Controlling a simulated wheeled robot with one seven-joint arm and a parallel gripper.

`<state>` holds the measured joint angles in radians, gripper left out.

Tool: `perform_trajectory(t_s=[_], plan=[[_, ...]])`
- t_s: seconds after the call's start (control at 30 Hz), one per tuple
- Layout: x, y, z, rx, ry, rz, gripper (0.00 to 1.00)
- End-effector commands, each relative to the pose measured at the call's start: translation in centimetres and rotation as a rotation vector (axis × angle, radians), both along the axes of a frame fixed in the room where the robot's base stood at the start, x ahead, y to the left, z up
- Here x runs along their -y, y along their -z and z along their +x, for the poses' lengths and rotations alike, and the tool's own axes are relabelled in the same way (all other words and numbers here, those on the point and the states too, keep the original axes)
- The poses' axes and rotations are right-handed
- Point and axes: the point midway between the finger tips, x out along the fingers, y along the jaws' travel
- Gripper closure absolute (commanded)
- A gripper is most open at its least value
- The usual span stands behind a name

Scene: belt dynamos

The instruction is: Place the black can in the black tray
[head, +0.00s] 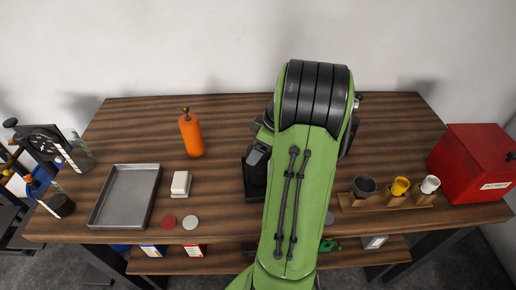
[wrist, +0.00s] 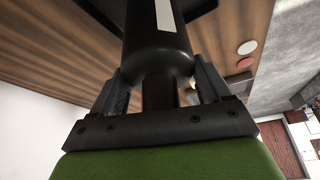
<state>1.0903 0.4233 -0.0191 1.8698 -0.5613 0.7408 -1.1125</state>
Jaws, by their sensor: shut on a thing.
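The black can (wrist: 158,55) has a narrow neck and a white label stripe in the wrist view. My gripper (wrist: 160,78) is shut on its neck, one finger on each side. The black tray (head: 247,192) shows only in part at the middle of the table in the head view, left of my green arm, which hides the rest. A dark edge of the tray (wrist: 100,12) also shows beyond the can in the wrist view. The can's body is close to the tray; I cannot tell whether they touch. In the head view my arm largely hides gripper and can.
Left on the table are a grey metal tray (head: 103,213), a white block (head: 181,184), an orange bottle (head: 192,136) and red (head: 168,221) and white (head: 190,222) discs. Right are a wooden cup stand (head: 385,202) and a red box (head: 472,165).

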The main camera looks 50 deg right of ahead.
Motion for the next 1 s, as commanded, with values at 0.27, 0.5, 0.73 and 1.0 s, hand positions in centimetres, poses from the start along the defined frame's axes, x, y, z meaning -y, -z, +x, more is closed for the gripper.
perform_trajectory(t_s=[0.27, 0.5, 0.73, 1.0], plan=[[0.0, 0.1, 0.0, 0.0, 0.001, 0.0, 0.12], [0.0, 0.1, 0.0, 0.0, 0.001, 0.0, 0.0], [0.5, -2.4, -0.8, 0.002, 0.005, -0.003, 0.0], [1.6, -9.2, -3.4, 0.0, 0.003, -0.003, 0.0]])
